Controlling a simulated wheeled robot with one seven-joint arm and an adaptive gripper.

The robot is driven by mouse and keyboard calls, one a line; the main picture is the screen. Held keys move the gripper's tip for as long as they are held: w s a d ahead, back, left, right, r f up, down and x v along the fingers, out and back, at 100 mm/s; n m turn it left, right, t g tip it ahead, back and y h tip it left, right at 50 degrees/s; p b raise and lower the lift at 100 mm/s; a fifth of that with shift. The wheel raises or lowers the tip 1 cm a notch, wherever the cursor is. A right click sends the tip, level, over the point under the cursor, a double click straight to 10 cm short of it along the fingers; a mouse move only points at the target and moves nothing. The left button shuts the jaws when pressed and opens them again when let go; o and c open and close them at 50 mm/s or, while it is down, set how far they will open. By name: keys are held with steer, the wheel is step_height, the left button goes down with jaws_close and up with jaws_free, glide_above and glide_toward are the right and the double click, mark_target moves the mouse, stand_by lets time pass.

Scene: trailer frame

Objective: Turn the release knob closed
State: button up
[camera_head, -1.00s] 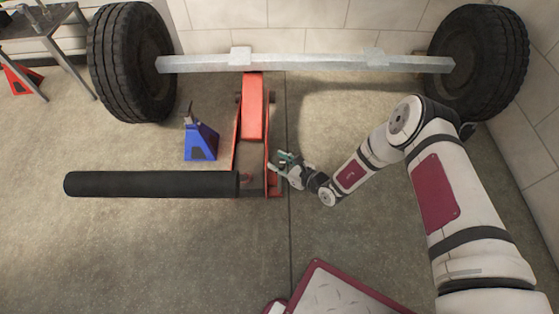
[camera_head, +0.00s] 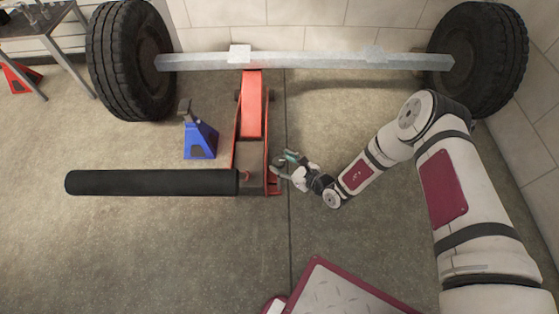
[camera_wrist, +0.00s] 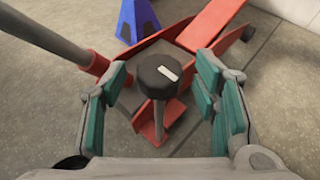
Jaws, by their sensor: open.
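The release knob (camera_wrist: 159,76) is a round black cap with a white mark on top, on a grey stem, in the middle of the wrist view. My gripper (camera_wrist: 165,88) is open, with one teal-padded finger on each side of the knob and a visible gap on both sides. In the head view my gripper (camera_head: 281,164) is at the right side of the red floor jack (camera_head: 252,110), near its rear end. The knob is too small to make out there. The jack's red frame also shows in the wrist view (camera_wrist: 213,25).
A long black handle (camera_head: 150,183) extends left from the jack. A blue jack stand (camera_head: 200,140) stands left of the jack. An axle beam (camera_head: 310,62) with two tyres (camera_head: 130,60) lies across the back.

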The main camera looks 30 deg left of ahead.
steer(key=v, duration=0.9)
steer(key=shift+s+d+r, duration=0.15)
steer(key=shift+d, duration=0.1)
